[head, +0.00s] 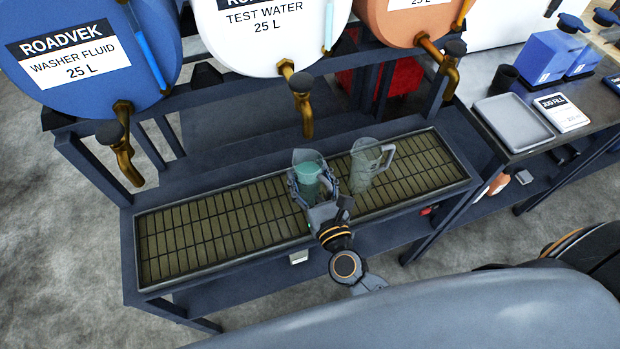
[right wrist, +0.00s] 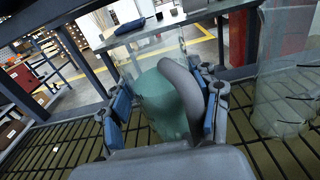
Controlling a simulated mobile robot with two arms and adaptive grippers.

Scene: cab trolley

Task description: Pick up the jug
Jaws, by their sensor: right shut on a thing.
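A clear jug (head: 308,160) with teal liquid in its lower part stands upright at the drip grate, below and slightly right of the middle tap. My right gripper (head: 312,186) is shut on it, fingers on both sides. In the right wrist view the blue finger pads of the gripper (right wrist: 166,112) flank the jug (right wrist: 158,88), and its grey curved handle faces the palm. Whether its base touches the grate is hidden. A second, empty-looking clear jug (head: 364,165) stands close to the right, its handle at the right. My left gripper is not in view.
The dark slatted grate (head: 220,222) is bare at left and far right. Blue, white and orange drums with brass taps (head: 305,112) hang above its back edge. A side table at right holds a grey tray (head: 514,122), a sign (head: 561,112) and blue bottles (head: 550,58).

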